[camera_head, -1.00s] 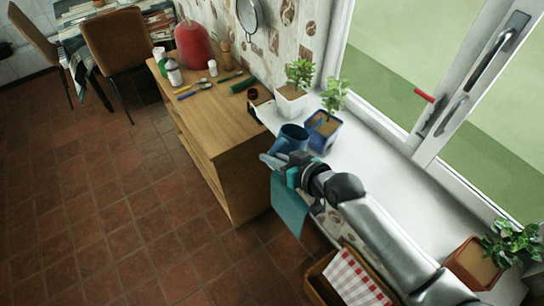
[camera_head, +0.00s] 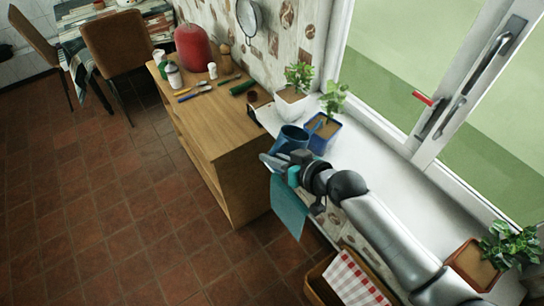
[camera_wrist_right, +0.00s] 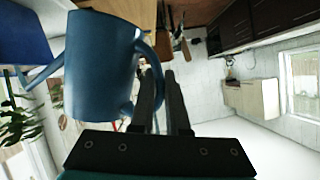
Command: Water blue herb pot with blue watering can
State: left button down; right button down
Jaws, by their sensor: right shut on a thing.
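The blue watering can (camera_head: 291,139) is over the window sill's left end, close to the blue herb pot (camera_head: 323,134). My right gripper (camera_head: 284,163) is shut on the can's handle; the can's body also shows large in the right wrist view (camera_wrist_right: 100,68). Its spout points toward the blue pot, which shows at the wrist view's upper left (camera_wrist_right: 24,36). The blue pot holds soil and a small green herb. In the head view the spout tip overlaps the pot's rim; I cannot tell the exact gap. I see no water. My left gripper is not in view.
A white pot with a herb (camera_head: 291,102) stands just behind the blue pot. A terracotta pot (camera_head: 472,264) stands at the sill's right end. The wooden cabinet (camera_head: 222,131) holds jars and utensils. The middle sill is clear.

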jog(key=shift+w+d+r, duration=0.1)
jog(key=shift+w+r, duration=0.05)
jog(key=shift+r, duration=0.55)
dwell(0.4)
notch_tip(320, 180, down, 5)
jog(key=n+t+b, duration=0.1)
jog(key=b, duration=0.2)
jog(key=n+t+h+b, duration=0.1)
jog(key=b, duration=0.3)
jog(key=shift+r+n, duration=0.2)
jog(key=shift+n, duration=0.1)
jog(key=shift+r, duration=0.55)
dwell(0.5)
